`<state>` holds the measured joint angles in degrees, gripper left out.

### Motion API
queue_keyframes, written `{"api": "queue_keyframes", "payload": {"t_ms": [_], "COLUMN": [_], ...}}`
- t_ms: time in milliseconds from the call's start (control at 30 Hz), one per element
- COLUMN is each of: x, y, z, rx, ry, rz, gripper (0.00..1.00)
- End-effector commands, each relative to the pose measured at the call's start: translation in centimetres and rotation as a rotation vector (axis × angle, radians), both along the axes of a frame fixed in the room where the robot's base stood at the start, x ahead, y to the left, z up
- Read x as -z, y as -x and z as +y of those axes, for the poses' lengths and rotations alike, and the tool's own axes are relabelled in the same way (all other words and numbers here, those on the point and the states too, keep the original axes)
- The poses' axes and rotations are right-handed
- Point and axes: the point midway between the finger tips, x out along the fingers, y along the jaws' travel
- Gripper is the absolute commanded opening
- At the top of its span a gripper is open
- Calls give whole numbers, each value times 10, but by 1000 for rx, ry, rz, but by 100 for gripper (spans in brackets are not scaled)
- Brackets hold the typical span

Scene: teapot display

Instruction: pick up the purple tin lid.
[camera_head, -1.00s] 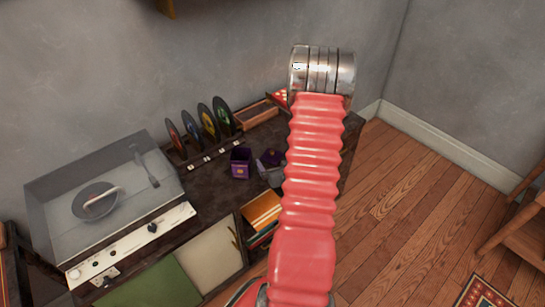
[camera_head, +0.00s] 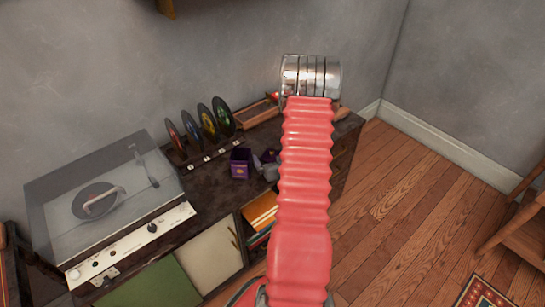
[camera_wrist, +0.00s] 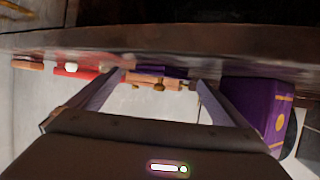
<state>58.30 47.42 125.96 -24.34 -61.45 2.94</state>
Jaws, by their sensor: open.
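The purple tin (camera_head: 240,163) stands open on the dark cabinet top. The dark purple lid (camera_head: 270,155) is just right of it, partly hidden by my gripper and arm. In the wrist view, my gripper (camera_wrist: 157,80) has its two fingers apart with nothing held between them. A thin purple strip, which looks like the lid (camera_wrist: 174,71), shows beyond the fingertips, toward the right one. The purple tin (camera_wrist: 255,108) is close beside the right finger. In the head view, only a grey part of my gripper shows beside my red arm; its fingertips are hard to make out.
A record player (camera_head: 100,200) under a clear cover stands at the left of the cabinet. Several coloured discs (camera_head: 207,120) stand in a rack behind the tin. A wooden tray (camera_head: 256,112) lies at the back.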

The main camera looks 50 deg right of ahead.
Motion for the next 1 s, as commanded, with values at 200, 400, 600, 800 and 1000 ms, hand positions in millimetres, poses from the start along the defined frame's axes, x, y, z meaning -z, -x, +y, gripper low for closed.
{"api": "queue_keyframes", "payload": {"t_ms": [200, 400, 600, 800, 1000], "x": [0, 0, 0, 0, -2], "y": [0, 0, 0, 0, 0], "z": [0, 0, 0, 0, 0], "rx": [0, 0, 0, 0, 0], "ry": [0, 0, 0, 0, 1], "rz": [0, 0, 0, 0, -1], "gripper": [91, 77, 63, 56, 56]}}
